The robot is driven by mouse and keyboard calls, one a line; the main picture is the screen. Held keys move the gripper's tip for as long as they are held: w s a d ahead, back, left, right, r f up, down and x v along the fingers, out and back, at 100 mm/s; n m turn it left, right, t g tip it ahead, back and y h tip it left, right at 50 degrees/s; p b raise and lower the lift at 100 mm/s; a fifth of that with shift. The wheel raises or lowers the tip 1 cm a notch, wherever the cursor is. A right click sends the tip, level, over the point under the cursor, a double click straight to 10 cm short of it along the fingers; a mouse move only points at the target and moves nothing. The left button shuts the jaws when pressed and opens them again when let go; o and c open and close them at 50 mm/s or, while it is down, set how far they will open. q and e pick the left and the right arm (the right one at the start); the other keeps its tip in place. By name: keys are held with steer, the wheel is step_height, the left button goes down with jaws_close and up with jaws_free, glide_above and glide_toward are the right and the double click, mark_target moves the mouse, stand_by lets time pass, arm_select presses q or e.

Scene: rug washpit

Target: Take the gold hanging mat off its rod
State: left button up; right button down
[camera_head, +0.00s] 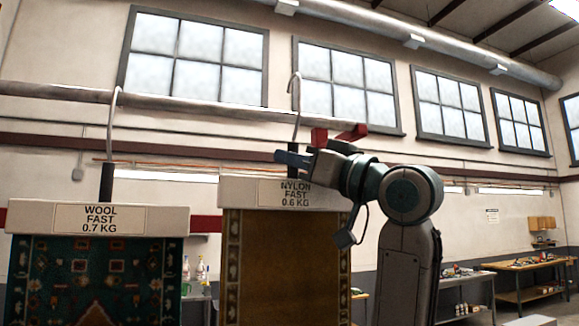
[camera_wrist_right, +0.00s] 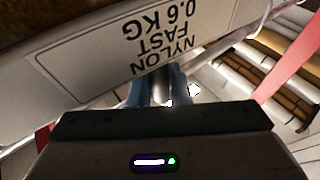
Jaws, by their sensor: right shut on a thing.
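The gold mat (camera_head: 285,265) hangs from a white bar labelled NYLON FAST 0.6 KG (camera_head: 250,193), which also shows in the wrist view (camera_wrist_right: 120,60). A metal hook (camera_head: 297,95) rises from the bar's dark handle. The hook's curved top stands clearly above the rod (camera_head: 220,108), and its shank crosses in front of it. My right gripper (camera_head: 292,158) comes from the right and is shut on the handle; in the wrist view its blue fingers (camera_wrist_right: 158,92) close around it just beyond the bar. My left gripper is not in view.
A green patterned mat (camera_head: 95,280) labelled WOOL FAST 0.7 KG hangs at the left, its hook (camera_head: 115,110) resting over the rod. Workbenches (camera_head: 520,280) with small items stand far right. Rolled rugs (camera_wrist_right: 265,60) show in the wrist view.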

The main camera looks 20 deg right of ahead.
steer(key=s+d+b, duration=0.1)
steer(key=s+b, duration=0.1)
steer(key=s, duration=0.7)
steer(key=shift+s+b, duration=0.25)
steer(key=shift+b, duration=0.1)
stand_by(0.3)
steer(key=shift+d, duration=0.1)
stand_by(0.4)
